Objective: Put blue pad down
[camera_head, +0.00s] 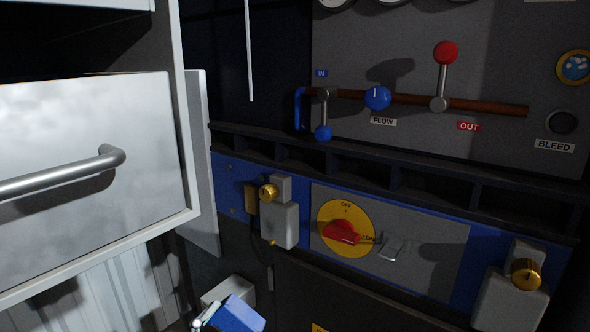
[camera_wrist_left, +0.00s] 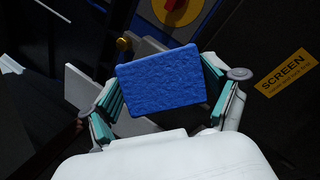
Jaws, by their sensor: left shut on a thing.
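The blue pad (camera_wrist_left: 158,78) is a flat, rough-faced rectangle held between the two teal-lined fingers of my left gripper (camera_wrist_left: 166,94) in the left wrist view. The fingers press on its left and right edges. In the head view the blue pad (camera_head: 238,315) shows at the bottom edge. Only a small pale part of the left gripper (camera_head: 205,315) shows beside it; the rest is cut off. My right gripper is in neither view.
An open drawer with a bar handle (camera_head: 70,176) fills the left. A blue panel with a red rotary switch (camera_head: 342,232) and brass-knobbed grey boxes (camera_head: 280,224) stands behind. A grey block (camera_head: 229,289) is just beyond the pad. A yellow SCREEN label (camera_wrist_left: 287,73) is at right.

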